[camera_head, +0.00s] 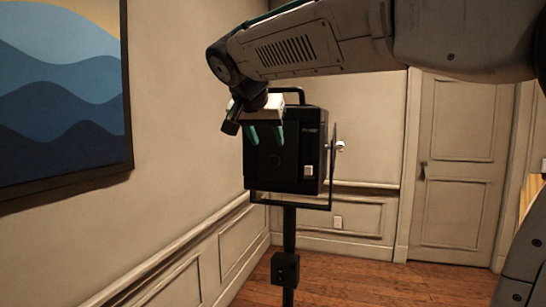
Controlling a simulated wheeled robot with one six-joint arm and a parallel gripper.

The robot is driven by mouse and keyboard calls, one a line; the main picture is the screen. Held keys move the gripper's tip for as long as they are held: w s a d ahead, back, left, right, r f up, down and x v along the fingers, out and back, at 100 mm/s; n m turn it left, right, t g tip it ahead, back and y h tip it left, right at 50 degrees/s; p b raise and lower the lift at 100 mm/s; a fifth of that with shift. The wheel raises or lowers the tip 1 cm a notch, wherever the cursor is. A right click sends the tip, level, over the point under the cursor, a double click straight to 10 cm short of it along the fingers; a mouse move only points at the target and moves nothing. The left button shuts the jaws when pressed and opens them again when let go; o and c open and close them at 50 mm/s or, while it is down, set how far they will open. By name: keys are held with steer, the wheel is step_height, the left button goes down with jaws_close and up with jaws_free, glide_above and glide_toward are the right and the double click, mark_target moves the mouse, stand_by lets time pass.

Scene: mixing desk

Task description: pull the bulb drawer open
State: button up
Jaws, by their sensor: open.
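A black box-shaped lamp housing (290,172) with a carry handle on top sits on a dark upright stand (290,228). A small white block (308,171) is on the lower right of its front face. I cannot tell which part is the bulb drawer; no drawer gap is clear. My gripper (266,141) is open, its two green fingers pointing down. It appears in front of the upper left of the housing's front face, with nothing between the fingers. Its body hides the housing's upper left corner. I cannot tell whether the fingers touch the face.
A thin dark frame (292,204) runs around the housing's lower edge and right side, with a white knob (340,146) at the right. A dark box (285,269) sits low on the stand. The left wall bears a picture (62,90). Open wooden floor (400,284) lies right of the stand, before a door (456,170).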

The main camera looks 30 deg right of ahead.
mark_target(274, 158)
steer(key=x, duration=0.7)
steer(key=shift+w+d+f, duration=0.15)
steer(key=shift+f, duration=0.1)
jaws_close()
